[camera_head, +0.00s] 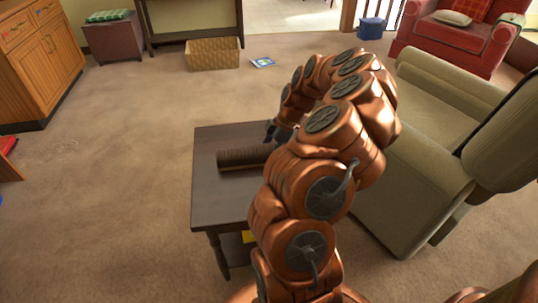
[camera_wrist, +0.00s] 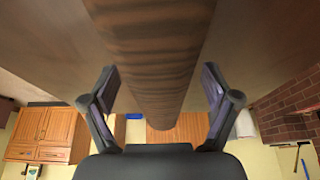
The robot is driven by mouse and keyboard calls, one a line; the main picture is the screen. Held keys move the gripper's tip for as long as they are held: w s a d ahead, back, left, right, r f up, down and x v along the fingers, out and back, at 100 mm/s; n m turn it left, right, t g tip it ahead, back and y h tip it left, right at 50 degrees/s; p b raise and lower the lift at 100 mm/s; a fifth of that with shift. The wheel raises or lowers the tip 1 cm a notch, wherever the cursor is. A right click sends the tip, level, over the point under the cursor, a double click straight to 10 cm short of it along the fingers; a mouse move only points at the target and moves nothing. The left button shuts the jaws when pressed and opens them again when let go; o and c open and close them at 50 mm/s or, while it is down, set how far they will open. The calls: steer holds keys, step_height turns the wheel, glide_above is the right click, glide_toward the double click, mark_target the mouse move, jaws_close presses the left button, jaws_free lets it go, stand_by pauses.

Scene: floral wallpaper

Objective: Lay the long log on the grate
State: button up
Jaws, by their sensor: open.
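The long log (camera_head: 240,158) is brown and ridged and lies on a dark wooden side table (camera_head: 222,198) in the head view. In the wrist view the log (camera_wrist: 158,45) runs down the middle from the top edge. My gripper (camera_head: 272,133) is open at the log's right end, partly hidden by my arm. In the wrist view its two fingers (camera_wrist: 160,90) stand apart on either side of the log, with a gap on both sides. The log's right end is hidden by my arm in the head view. I see no grate in either view.
A green armchair (camera_head: 415,165) stands close to the table's right. A wicker basket (camera_head: 213,54) and a small blue-and-white item (camera_head: 262,62) lie farther back. A wooden cabinet (camera_head: 38,60) is at left. Carpet left of the table is mostly clear. Brickwork (camera_wrist: 290,110) shows at right in the wrist view.

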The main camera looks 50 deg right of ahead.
steer(key=shift+f, duration=0.2)
jaws_close()
stand_by(0.6)
